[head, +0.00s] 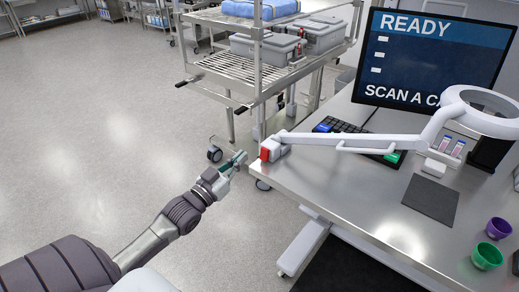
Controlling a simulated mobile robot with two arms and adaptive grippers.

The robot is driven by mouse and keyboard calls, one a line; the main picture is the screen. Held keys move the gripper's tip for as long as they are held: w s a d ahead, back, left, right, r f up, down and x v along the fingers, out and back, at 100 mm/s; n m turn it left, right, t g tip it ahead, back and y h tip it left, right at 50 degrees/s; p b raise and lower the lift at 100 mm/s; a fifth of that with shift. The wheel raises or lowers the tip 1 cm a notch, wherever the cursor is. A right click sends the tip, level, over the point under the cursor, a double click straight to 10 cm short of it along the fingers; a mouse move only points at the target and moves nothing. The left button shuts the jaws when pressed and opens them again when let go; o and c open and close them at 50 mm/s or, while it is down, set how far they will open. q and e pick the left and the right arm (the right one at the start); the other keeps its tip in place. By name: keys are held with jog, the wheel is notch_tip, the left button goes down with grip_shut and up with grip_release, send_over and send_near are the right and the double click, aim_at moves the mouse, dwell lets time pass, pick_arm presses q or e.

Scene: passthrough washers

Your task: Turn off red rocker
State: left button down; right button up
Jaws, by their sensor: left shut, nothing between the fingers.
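The red rocker (265,154) is a small red switch on the left face of the white lamp base clamped at the table's left corner. My left gripper (243,156) is shut and empty. Its fingertips point at the rocker from the left, with a small gap showing in the picture; I cannot tell the exact depth. Which way the rocker is tilted is too small to tell. My right gripper is not in view.
The white lamp arm (345,142) runs right to a ring head (480,108) above the steel table (330,185). A keyboard (345,126), a monitor (433,58), a dark mat (431,200) and cups (487,256) are on it. A wire cart (260,75) stands behind. Floor at left is clear.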

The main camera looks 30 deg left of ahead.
pick_arm(q)
notch_tip(320, 180, up, 2)
jog(key=p, duration=0.2)
send_over(265, 154)
jog(key=s, duration=0.1)
jog(key=f, duration=0.3)
jog(key=shift+s+a+f, duration=0.25)
jog(key=shift+s+a, duration=0.1)
jog(key=shift+s+f, duration=0.1)
jog(key=shift+f, duration=0.25)
jog(key=shift+f, duration=0.1)
